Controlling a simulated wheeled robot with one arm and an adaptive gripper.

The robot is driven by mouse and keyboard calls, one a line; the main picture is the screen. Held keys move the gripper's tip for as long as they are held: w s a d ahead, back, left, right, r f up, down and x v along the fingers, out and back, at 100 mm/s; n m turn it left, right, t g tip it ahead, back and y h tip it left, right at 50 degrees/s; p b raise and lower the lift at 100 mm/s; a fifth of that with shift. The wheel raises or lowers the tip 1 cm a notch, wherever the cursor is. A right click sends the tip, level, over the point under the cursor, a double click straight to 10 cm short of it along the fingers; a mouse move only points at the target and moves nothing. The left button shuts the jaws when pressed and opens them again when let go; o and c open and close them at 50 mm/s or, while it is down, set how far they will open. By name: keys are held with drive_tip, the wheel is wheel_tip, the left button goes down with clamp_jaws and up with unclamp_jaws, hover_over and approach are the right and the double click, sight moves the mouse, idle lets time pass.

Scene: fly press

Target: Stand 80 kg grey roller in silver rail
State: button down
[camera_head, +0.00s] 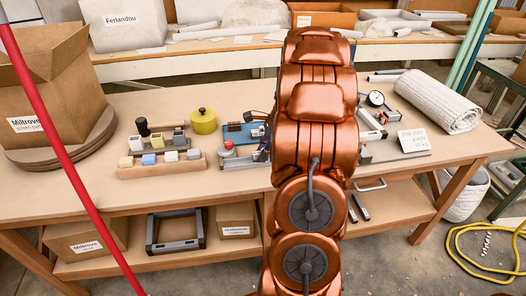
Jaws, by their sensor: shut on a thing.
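My copper-coloured arm stands upright in the middle of the head view and hides the table behind it. My gripper does not show; it seems to be behind the arm. I cannot make out the grey roller. Some small silver and grey pieces show at the arm's right edge, and a silver strip (371,121) lies there, partly hidden; I cannot tell whether it is the silver rail. Left of the arm, a low holder (243,162) with a small red-topped piece (228,148) runs in behind it. Any weight markings are too small to read.
A wooden rack (160,170) of small blocks, a yellow-green pot (204,121) and a blue tray (236,134) stand left of my arm. A dial gauge (375,98), a note card (414,140) and a rolled white mat (438,101) are right. The front tabletop is mostly clear.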

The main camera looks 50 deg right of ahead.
drive_tip(key=shift+s+a+f, duration=0.1)
drive_tip(key=shift+s+f, duration=0.05)
drive_tip(key=shift+f, duration=0.35)
idle(0.3)
drive_tip(key=c, duration=0.9)
unclamp_jaws()
drive_tip(key=shift+f, duration=0.15)
drive_tip(key=shift+c, duration=0.2)
drive_tip(key=shift+r+p, duration=0.3)
drive_tip(key=shift+o, duration=1.1)
drive_tip(key=shift+w+r, duration=0.15)
drive_tip(key=shift+w, duration=0.05)
drive_tip(key=shift+r+p, duration=2.4)
drive_tip(key=shift+r, duration=1.05)
